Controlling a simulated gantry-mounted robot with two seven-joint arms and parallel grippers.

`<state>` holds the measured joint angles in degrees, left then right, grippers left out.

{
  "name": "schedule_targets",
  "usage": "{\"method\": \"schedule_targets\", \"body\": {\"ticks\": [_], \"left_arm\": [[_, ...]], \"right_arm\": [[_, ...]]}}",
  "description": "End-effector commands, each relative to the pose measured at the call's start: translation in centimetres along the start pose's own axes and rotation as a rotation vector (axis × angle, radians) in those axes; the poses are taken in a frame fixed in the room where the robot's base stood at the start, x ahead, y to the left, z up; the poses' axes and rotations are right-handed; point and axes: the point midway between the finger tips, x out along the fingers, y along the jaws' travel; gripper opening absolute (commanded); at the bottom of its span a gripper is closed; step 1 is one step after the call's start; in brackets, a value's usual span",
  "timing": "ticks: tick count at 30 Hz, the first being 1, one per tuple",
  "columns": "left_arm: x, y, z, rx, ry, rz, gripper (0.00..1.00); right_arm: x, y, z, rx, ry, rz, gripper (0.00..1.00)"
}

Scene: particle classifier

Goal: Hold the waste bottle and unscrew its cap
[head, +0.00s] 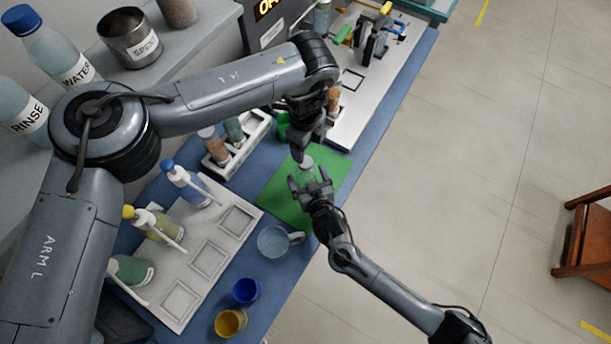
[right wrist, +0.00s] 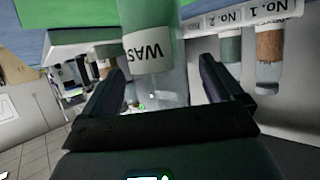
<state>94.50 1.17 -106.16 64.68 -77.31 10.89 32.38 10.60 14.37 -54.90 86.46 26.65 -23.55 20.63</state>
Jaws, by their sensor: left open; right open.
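The waste bottle (head: 306,176) is clear with a pale cap (head: 306,162) and stands on the green mat (head: 278,194). In the right wrist view the waste bottle (right wrist: 150,55) shows its white label, upside down, between my right fingers. My right gripper (head: 309,182) is open with its fingers on either side of the bottle; contact cannot be told. My left gripper (head: 305,148) is open and points down just above the cap. Its fingers partly hide the area behind the cap.
A glass beaker (head: 272,241), a blue cup (head: 246,291) and a yellow cup (head: 230,323) stand nearby. A rack (head: 240,150) with vials stands behind the mat.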

Motion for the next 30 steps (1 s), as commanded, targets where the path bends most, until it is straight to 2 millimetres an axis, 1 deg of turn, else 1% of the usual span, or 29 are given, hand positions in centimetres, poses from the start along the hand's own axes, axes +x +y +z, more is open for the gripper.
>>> {"method": "schedule_targets", "body": {"ticks": [1,6,17,18,20,30], "left_arm": [[0.0,0.0,0.0,0.0,0.0,0.0,0.63],[0.0,0.0,0.0,0.0,0.0,0.0,0.63],[0.0,0.0,0.0,0.0,0.0,0.0,0.63],[0.0,0.0,0.0,0.0,0.0,0.0,0.63],[0.0,0.0,0.0,0.0,0.0,0.0,0.63],[0.0,0.0,0.0,0.0,0.0,0.0,0.63]], "right_arm": [[0.6,0.0,-0.1,-0.002,0.001,0.001,0.94],[1.7,0.0,-0.1,0.0,0.001,0.0,0.94],[2.0,0.0,0.0,0.0,0.0,0.0,0.94],[2.0,0.0,0.0,0.0,0.0,0.0,0.91],[2.0,0.0,0.0,0.0,0.0,0.0,0.81],[2.0,0.0,0.0,0.0,0.0,0.0,0.29]]}}
